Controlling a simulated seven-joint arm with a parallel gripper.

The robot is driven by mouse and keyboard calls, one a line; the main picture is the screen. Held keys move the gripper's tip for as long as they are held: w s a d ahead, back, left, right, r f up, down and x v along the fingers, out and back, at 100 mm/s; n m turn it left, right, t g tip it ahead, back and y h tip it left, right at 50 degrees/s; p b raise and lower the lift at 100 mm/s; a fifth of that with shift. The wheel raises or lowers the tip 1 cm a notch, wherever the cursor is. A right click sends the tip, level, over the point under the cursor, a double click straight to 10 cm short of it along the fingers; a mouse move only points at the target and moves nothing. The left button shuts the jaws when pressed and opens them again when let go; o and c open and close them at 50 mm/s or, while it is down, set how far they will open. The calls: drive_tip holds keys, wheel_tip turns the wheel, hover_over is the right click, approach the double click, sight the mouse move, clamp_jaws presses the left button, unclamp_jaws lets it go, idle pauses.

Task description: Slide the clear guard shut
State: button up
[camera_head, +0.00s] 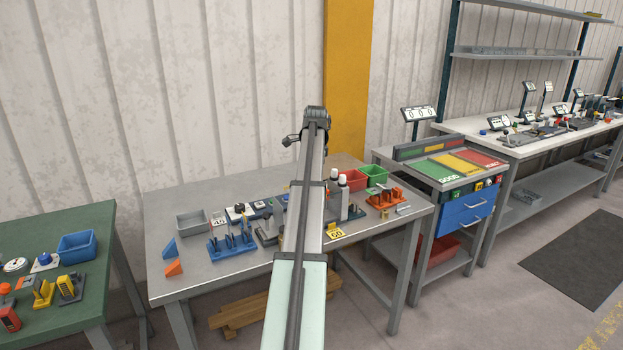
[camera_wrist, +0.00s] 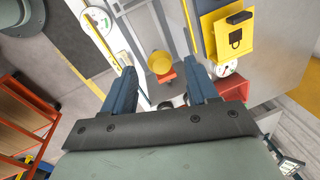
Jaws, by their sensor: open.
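In the wrist view my gripper (camera_wrist: 163,72) is open, with its two dark blue fingers spread apart. A yellow round knob (camera_wrist: 160,62) with a red part (camera_wrist: 166,77) below it shows in the gap between the fingertips. I cannot tell whether a finger touches it, and nothing is visibly gripped. I cannot clearly make out the clear guard in either view. The head view shows no panel bender, and my gripper cannot be made out there.
In the wrist view a yellow box with a padlock symbol (camera_wrist: 233,38) stands right of the fingers, with a round dial (camera_wrist: 227,68) below it. An orange-framed rack (camera_wrist: 22,125) is at left. In the head view a grey workbench (camera_head: 200,276) holds several small fixtures.

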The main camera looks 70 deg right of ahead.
drive_tip(key=shift+w+d+f, duration=0.1)
drive_tip(key=shift+f, duration=0.55)
drive_tip(key=shift+w+d+f, duration=0.1)
drive_tip(key=shift+f, duration=0.55)
drive_tip(key=shift+c, duration=0.4)
clamp_jaws()
